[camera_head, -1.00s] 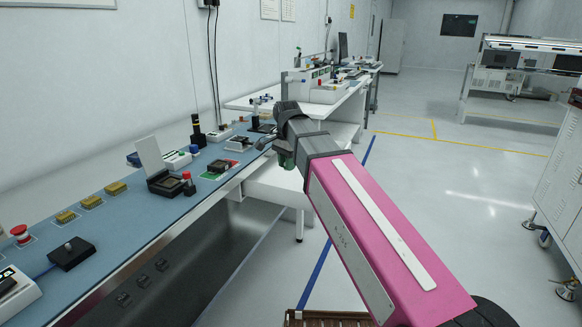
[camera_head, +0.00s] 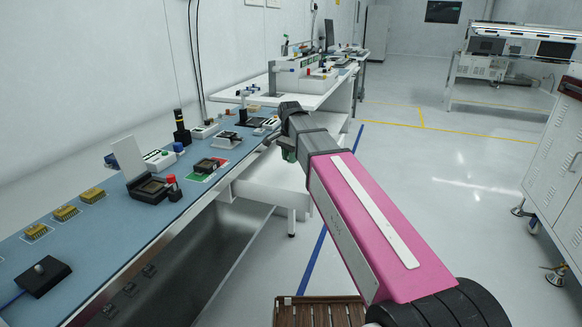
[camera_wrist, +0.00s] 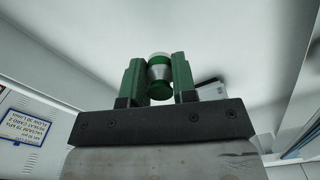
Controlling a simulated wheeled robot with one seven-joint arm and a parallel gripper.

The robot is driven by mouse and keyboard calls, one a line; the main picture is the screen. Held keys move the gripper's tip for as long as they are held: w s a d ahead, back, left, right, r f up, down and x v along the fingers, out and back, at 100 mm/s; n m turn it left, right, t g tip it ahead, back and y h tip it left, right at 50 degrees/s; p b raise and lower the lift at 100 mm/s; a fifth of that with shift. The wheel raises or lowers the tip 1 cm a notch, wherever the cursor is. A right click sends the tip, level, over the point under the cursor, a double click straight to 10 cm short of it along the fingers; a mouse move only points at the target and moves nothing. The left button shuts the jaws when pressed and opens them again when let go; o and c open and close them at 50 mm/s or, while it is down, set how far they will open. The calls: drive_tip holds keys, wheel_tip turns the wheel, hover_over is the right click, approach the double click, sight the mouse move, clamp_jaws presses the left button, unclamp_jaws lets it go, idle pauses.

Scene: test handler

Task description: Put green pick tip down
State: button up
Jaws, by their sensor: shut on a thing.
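The green pick tip (camera_wrist: 160,76), a small piece with green ends and a silver middle, sits between the two green fingers of my gripper (camera_wrist: 159,80) in the wrist view. My gripper is shut on it. In the head view my gripper (camera_head: 287,151) shows small at the far end of my arm, beside the front edge of the blue-topped bench (camera_head: 115,222). The tip cannot be made out there. A white wall or surface fills much of the wrist view behind the tip.
A brown slatted crate (camera_head: 320,314) is low in front.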

sight(291, 172)
drive_tip(key=shift+w+d+f, duration=0.25)
drive_tip(key=shift+w+f, duration=0.05)
drive_tip(key=shift+f, duration=1.95)
drive_tip(key=shift+f, duration=0.15)
drive_tip(key=o, duration=0.9)
wheel_tip(291, 172, up, 12)
drive_tip(key=shift+r, duration=0.2)
